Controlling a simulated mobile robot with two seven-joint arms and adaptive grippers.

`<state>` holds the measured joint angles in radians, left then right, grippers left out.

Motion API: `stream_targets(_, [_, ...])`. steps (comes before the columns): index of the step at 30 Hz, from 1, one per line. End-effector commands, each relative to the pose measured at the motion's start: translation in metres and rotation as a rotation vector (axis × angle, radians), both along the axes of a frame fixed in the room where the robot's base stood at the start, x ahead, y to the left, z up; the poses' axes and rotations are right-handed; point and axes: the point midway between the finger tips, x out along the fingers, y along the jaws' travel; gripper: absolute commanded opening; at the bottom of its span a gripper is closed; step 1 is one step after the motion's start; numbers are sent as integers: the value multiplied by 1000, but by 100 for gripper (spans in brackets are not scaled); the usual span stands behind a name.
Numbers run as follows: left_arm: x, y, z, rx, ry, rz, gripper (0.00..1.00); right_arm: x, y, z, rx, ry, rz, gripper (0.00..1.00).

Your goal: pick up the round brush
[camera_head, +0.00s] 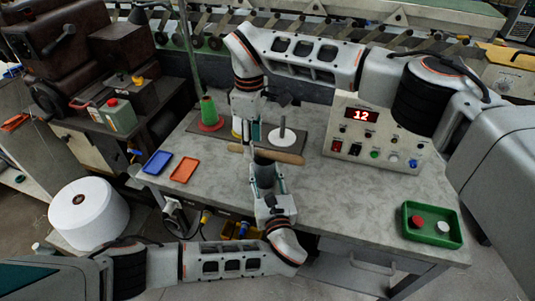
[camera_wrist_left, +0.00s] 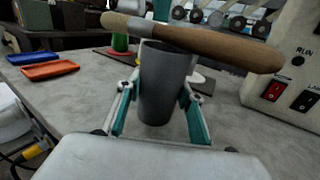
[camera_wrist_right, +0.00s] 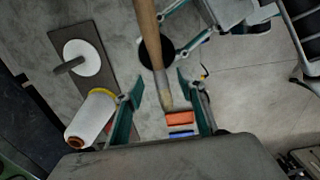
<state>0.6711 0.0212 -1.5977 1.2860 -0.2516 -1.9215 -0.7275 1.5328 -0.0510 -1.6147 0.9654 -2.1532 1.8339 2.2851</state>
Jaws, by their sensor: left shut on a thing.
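The round brush (camera_head: 275,155) appears as a wooden rod lying across the mouth of a dark grey cup (camera_wrist_left: 163,90). In the left wrist view the brush (camera_wrist_left: 200,42) has its thick end at right and its thin end at left. In the right wrist view the brush (camera_wrist_right: 150,45) runs down to a pale tip. My left gripper (camera_head: 265,182) is shut on the cup from the front. My right gripper (camera_wrist_right: 162,100) is open, its fingers on either side of the tip in its own view. I cannot tell whether they touch it.
A control box (camera_head: 372,133) reading 12 stands at right. A white disc with a post (camera_head: 282,137), a green cone (camera_head: 208,110) and a white spool (camera_wrist_right: 92,118) stand behind. Blue (camera_head: 157,162) and orange (camera_head: 184,170) trays lie left; a green tray (camera_head: 450,234) lies right.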

Motion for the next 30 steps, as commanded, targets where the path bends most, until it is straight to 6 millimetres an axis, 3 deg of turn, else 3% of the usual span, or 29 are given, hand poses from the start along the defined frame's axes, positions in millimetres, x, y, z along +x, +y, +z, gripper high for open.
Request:
stream_targets(3, [0, 0, 0, 0, 1, 0, 16, 0, 1, -15, 0, 0, 0, 39])
stream_targets(10, [0, 0, 0, 0, 1, 0, 16, 0, 1, -18, 0, -1, 0, 39])
stream_targets(11, [0, 0, 0, 0, 1, 0, 16, 0, 1, -18, 0, -1, 0, 36])
stream_targets(15, [0, 0, 0, 0, 1, 0, 16, 0, 1, -18, 0, -1, 0, 0])
stream_targets(25, [0, 0, 0, 0, 1, 0, 16, 0, 1, -17, 0, -2, 0, 0])
stream_targets(30, [0, 0, 0, 0, 1, 0, 16, 1, 1, 1, 0, -3, 1, 0])
